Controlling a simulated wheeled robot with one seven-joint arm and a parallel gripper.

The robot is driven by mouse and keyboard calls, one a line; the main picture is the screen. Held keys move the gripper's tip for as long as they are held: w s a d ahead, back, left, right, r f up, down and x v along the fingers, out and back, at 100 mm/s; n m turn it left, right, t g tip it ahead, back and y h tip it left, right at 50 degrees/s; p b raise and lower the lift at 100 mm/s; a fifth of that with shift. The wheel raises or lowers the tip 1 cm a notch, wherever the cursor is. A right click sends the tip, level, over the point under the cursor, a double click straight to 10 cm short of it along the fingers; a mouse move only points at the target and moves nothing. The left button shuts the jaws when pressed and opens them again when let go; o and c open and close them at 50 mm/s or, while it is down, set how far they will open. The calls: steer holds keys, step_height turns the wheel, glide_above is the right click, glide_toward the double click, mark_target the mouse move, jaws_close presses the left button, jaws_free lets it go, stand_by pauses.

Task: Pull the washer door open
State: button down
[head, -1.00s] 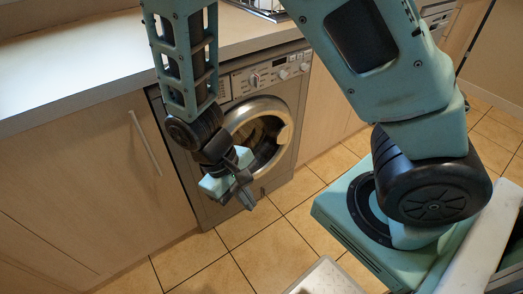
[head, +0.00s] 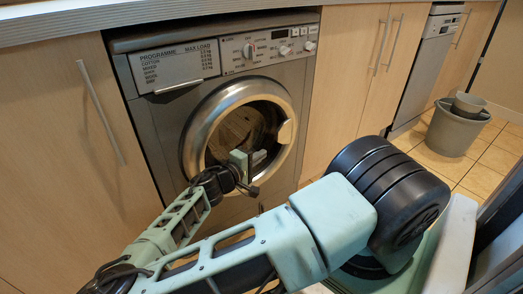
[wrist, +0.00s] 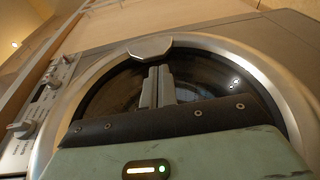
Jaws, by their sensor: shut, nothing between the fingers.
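The washer (head: 215,75) is a grey front-loader set under the counter. Its round door (head: 196,120) has a wide silver ring and dark glass, and looks closed. The door handle (head: 287,131) is a pale grip on the ring's right side. In the wrist view the handle (wrist: 150,47) is at the top of the ring. My gripper (head: 258,158) is in front of the glass, to the lower left of the handle. Its fingers (wrist: 157,76) are together and empty, pointing toward the handle with a small gap in the picture. Whether they touch the door I cannot tell.
Wooden cabinets flank the washer, with a bar handle (head: 102,113) on the left and two handles (head: 386,47) on the right. A grey bucket (head: 453,128) stands on the tiled floor at the right. The counter edge (head: 150,13) runs above.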

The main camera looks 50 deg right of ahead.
steer(key=w+d+t+h+b, duration=0.1)
steer(key=w+d+b, duration=0.2)
steer(key=d, duration=0.6)
steer(key=shift+w+d+r+n, duration=0.15)
steer(key=shift+w+d+n, duration=0.15)
steer(key=shift+w+d, duration=0.1)
steer(key=shift+s+a, duration=0.1)
